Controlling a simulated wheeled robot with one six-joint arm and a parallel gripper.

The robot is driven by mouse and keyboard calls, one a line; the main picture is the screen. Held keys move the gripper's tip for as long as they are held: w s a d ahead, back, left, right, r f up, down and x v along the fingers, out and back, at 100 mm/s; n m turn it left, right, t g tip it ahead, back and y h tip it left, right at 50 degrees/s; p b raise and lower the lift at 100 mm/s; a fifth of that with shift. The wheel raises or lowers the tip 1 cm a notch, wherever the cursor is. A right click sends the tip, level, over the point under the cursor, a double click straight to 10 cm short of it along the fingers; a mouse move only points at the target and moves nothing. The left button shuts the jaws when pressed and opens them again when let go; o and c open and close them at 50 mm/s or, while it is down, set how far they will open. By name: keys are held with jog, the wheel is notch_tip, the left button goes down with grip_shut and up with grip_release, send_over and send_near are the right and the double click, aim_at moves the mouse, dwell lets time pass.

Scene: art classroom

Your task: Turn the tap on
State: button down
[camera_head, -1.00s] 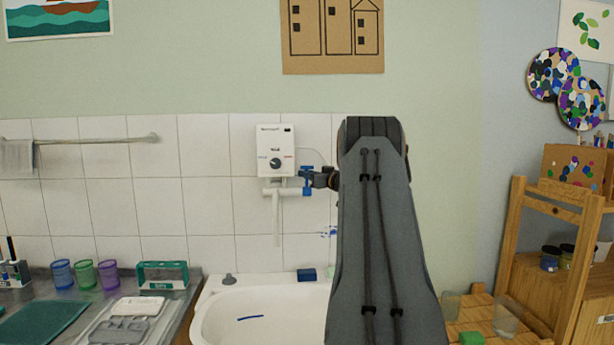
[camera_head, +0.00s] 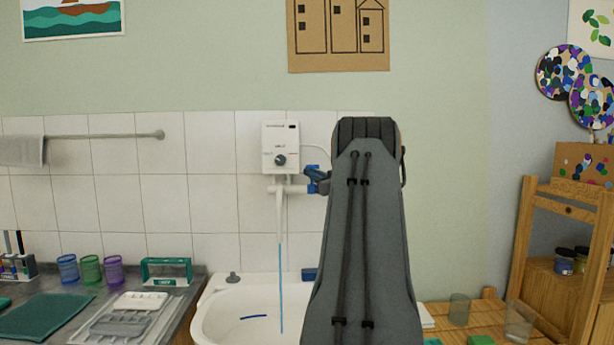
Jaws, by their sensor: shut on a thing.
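The tap is a white fitting (camera_head: 288,188) with a downward spout (camera_head: 279,212), under a white water heater box (camera_head: 281,147) on the tiled wall. Its blue handle (camera_head: 312,181) is at the right end of the fitting. My gripper (camera_head: 318,181) is shut on the blue handle, partly hidden behind my dark grey arm. A thin blue stream of water (camera_head: 281,285) runs from the spout down into the white sink (camera_head: 225,310). The right part of the sink is hidden by my arm.
Left of the sink, a counter holds several coloured cups (camera_head: 90,269), a teal-framed holder (camera_head: 166,271), trays (camera_head: 125,315) and a green mat (camera_head: 42,317). A wooden table (camera_head: 455,318) with clear glasses stands at right, near a wooden shelf (camera_head: 540,230).

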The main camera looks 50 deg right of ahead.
jog(key=shift+f, duration=0.15)
jog(key=c, duration=1.8)
grip_release()
jog(key=shift+a, duration=0.1)
jog(key=shift+c, duration=0.2)
jog(key=b+v, duration=0.2)
jog(key=v, duration=0.5)
jog(key=shift+s, duration=0.45)
